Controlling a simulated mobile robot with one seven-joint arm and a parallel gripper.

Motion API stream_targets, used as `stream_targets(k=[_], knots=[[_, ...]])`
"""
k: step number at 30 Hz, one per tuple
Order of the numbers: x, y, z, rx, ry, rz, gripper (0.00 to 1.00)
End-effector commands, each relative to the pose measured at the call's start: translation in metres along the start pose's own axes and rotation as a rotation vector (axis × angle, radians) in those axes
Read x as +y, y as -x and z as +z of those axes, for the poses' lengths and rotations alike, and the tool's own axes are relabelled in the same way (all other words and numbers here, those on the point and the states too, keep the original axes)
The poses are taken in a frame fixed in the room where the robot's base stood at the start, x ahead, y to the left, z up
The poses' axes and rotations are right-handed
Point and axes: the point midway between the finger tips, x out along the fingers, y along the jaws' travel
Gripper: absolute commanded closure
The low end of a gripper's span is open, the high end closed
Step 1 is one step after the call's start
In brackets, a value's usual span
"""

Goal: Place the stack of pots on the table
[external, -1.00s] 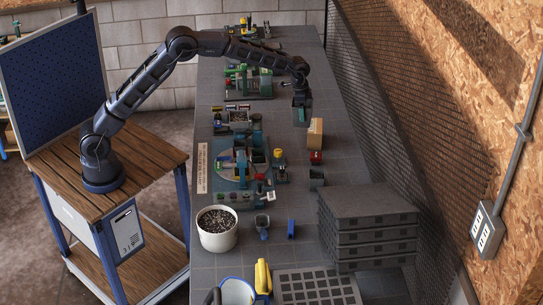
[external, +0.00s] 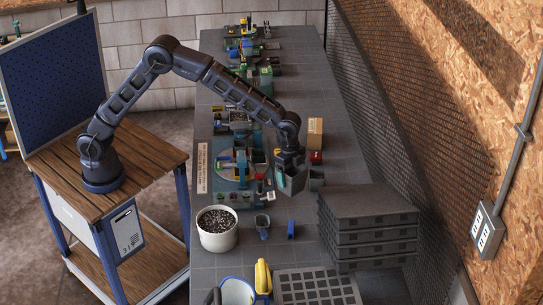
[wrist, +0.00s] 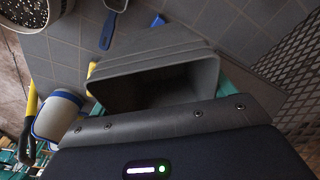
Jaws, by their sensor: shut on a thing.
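The stack of pots (external: 293,182) is dark grey, square and tapered. My gripper (external: 289,160) is shut on it and holds it over the right-middle part of the grey tiled table (external: 342,170). In the wrist view the stack (wrist: 160,70) fills the middle, with several nested rims and a dark open mouth. The fingers are mostly hidden there; bits of teal show beside the stack. A gap between the stack and the table is hard to judge.
A white pot of soil (external: 217,230), a small scoop (external: 262,222) and a blue block (external: 291,229) stand in front. Stacked dark trays (external: 370,215) are at the right and a grid tray (external: 315,287) at the front. A machine (external: 235,165) lies left of the stack.

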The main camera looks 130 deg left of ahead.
Motion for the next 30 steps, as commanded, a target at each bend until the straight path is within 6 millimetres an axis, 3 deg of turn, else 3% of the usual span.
stream_targets(k=[1,9,21,25,30], knots=[[0.023,-0.001,-0.009,0.000,-0.038,0.005,0.42],[0.137,-0.006,-0.042,-0.001,-0.234,0.027,0.42],[0.307,-0.011,-0.056,-0.004,-0.526,0.058,0.42],[0.348,-0.011,-0.054,-0.004,-0.599,0.065,0.42],[0.379,-0.012,-0.050,-0.004,-0.654,0.070,0.42]])
